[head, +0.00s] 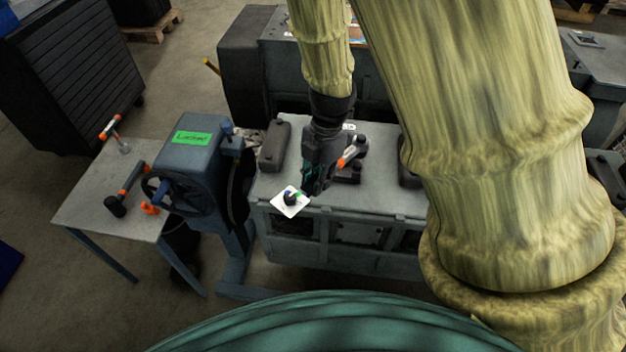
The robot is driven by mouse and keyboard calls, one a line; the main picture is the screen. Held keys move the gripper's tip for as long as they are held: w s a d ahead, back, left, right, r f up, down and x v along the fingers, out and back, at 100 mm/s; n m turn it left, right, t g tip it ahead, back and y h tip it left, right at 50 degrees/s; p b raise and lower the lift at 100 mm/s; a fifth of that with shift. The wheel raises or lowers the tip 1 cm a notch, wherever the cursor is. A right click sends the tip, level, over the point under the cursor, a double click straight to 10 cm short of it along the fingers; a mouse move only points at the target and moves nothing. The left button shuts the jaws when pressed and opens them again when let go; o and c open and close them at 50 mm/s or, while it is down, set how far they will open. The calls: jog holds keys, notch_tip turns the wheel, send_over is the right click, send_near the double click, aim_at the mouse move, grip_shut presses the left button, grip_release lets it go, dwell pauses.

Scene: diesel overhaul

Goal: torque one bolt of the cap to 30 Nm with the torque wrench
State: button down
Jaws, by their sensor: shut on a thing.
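My gripper (318,184) is low over the front of the grey bench top, pointing down, shut on a tool. A dark block (348,174), perhaps the cap, lies under the orange part. Its bolts are too small to make out. I cannot tell whether the tool touches a bolt.
Left stands a blue-grey machine with a handwheel and green label (193,138). A side table (80,208) holds orange-marked tools. A long dark block (274,146) lies left on the bench.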

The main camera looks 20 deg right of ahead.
jog(key=shift+s+d+f+n+b, duration=0.25)
jog(key=shift+f+n+b, duration=0.15)
jog(key=shift+f, duration=0.1)
jog(key=shift+s+d+f+b, duration=0.1)
jog(key=shift+s+f+b, duration=0.1)
jog(key=shift+f+b, duration=0.35)
jog(key=shift+s+d+f+b, duration=0.1)
jog(key=shift+s+f+b, duration=0.1)
jog(key=shift+f+b, duration=0.25)
jog(key=shift+w+a+p, duration=0.1)
jog(key=shift+w+p, duration=0.05)
jog(key=shift+p, duration=0.25)
jog(key=shift+f, duration=0.2)
